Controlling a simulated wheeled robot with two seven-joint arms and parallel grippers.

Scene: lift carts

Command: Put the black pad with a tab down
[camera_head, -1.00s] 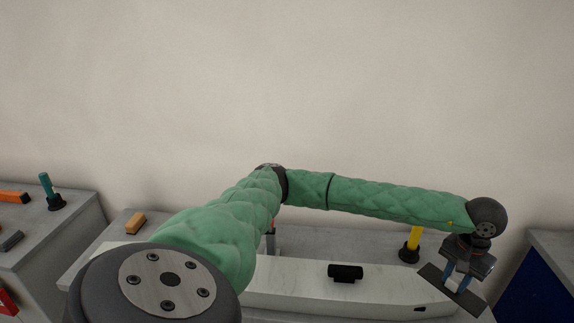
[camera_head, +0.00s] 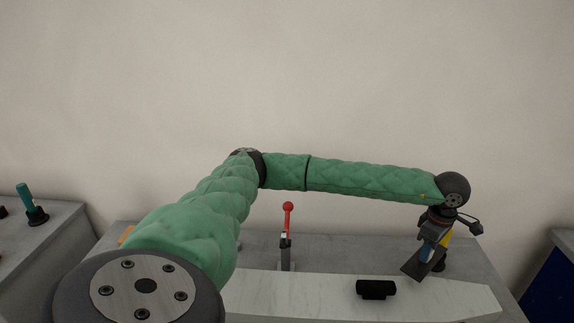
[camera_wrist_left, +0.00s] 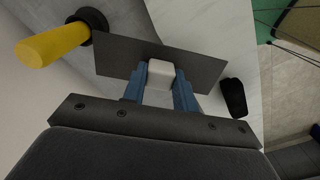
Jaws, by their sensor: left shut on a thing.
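The black pad with a tab (camera_head: 411,267) is a thin dark rectangular plate. In the left wrist view the pad (camera_wrist_left: 115,55) spreads beyond my fingertips, with a pale block-like tab between the blue fingers. My left gripper (camera_head: 428,251) is shut on this tab; it also shows in the left wrist view (camera_wrist_left: 161,80). In the head view the pad hangs tilted at the right part of the grey bench, in front of the yellow handle. I cannot tell its exact height above the surface. My right gripper is not in view.
A long pale slab (camera_head: 300,292) lies along the grey bench (camera_head: 350,248). A small black part (camera_head: 376,289) sits on it. A yellow handle with a black base (camera_wrist_left: 55,42) is close to the pad. A red-knobbed lever (camera_head: 288,208) stands mid-bench. A teal handle (camera_head: 25,195) is far left.

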